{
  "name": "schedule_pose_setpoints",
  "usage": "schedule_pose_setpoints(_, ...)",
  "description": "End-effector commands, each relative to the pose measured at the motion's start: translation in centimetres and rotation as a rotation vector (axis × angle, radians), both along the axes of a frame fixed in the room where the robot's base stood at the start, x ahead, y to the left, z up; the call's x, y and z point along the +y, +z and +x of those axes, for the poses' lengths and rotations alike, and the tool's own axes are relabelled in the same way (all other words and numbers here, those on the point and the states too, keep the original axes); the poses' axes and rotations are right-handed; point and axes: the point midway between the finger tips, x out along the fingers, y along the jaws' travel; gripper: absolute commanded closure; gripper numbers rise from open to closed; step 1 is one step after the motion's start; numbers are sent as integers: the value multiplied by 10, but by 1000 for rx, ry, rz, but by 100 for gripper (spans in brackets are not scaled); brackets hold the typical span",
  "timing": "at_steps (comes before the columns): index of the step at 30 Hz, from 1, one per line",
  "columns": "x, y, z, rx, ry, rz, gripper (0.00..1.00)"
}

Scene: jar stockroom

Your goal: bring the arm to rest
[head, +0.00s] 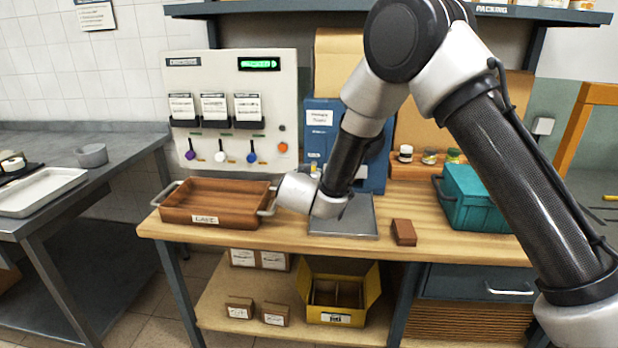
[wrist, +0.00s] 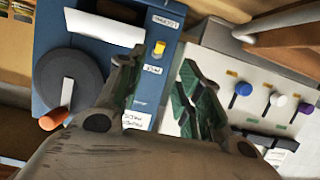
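My arm is folded over the wooden workbench (head: 450,240), with its wrist low above the bench between the brown tray and the grey plate. In the head view my gripper is mostly hidden behind the wrist. In the wrist view my gripper (wrist: 160,66) is open, its two green-padded fingers apart with nothing between them. It faces a blue machine (wrist: 72,28) with a dark round wheel and orange knob. The same blue machine (head: 318,122) stands at the bench's back, partly covered by my arm.
A brown handled tray (head: 215,213), grey plate (head: 355,222), small brown block (head: 404,232) and teal box (head: 480,200) are on the bench. A white panel (head: 228,72) with hanging scoops stands behind. A shelf (head: 260,7) runs above; a yellow box (head: 342,317) sits below.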

Motion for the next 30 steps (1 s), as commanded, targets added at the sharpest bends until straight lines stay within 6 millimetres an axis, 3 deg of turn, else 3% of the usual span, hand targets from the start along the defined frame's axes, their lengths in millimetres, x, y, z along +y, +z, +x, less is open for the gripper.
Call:
schedule_pose_setpoints(4,0,0,0,2,19,-56,64)
schedule_pose_setpoints(8,-7,-1,2,22,71,-286,64)
schedule_pose_setpoints(11,-41,-14,-1,119,57,-545,64)
schedule_pose_setpoints(13,-76,-26,-10,236,36,-730,64)
schedule_pose_setpoints(17,-152,-9,-35,490,0,-975,64)
schedule_pose_setpoints(20,-223,18,-68,732,-12,-1060,64)
schedule_pose_setpoints(24,-313,56,-138,1051,40,-1004,64)
schedule_pose_setpoints(27,-357,76,-197,1205,116,-868,64)
schedule_pose_setpoints(30,-383,91,-253,1274,192,-696,64)
